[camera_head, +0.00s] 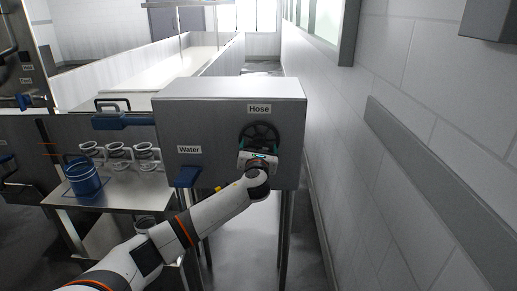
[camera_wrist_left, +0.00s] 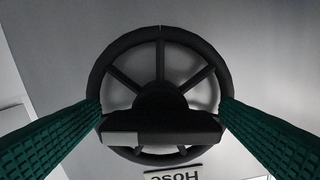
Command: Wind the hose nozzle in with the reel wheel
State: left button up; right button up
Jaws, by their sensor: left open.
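The reel wheel (camera_head: 260,131) is a black spoked wheel on the front of a steel box, below the "Hose" label. It fills the middle of the left wrist view (camera_wrist_left: 158,98), with a dark bar across its lower half. My left gripper (camera_head: 259,147) is in front of the wheel. In the left wrist view its two green ribbed fingers (camera_wrist_left: 160,107) are apart, one at each side of the rim. I cannot tell whether they touch it. I cannot clearly make out the hose nozzle. My right gripper is not in view.
The steel box (camera_head: 225,115) has a "Water" label (camera_head: 189,150) above a blue part (camera_head: 187,176).

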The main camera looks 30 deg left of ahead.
pick_arm(q)
jog(key=c, duration=1)
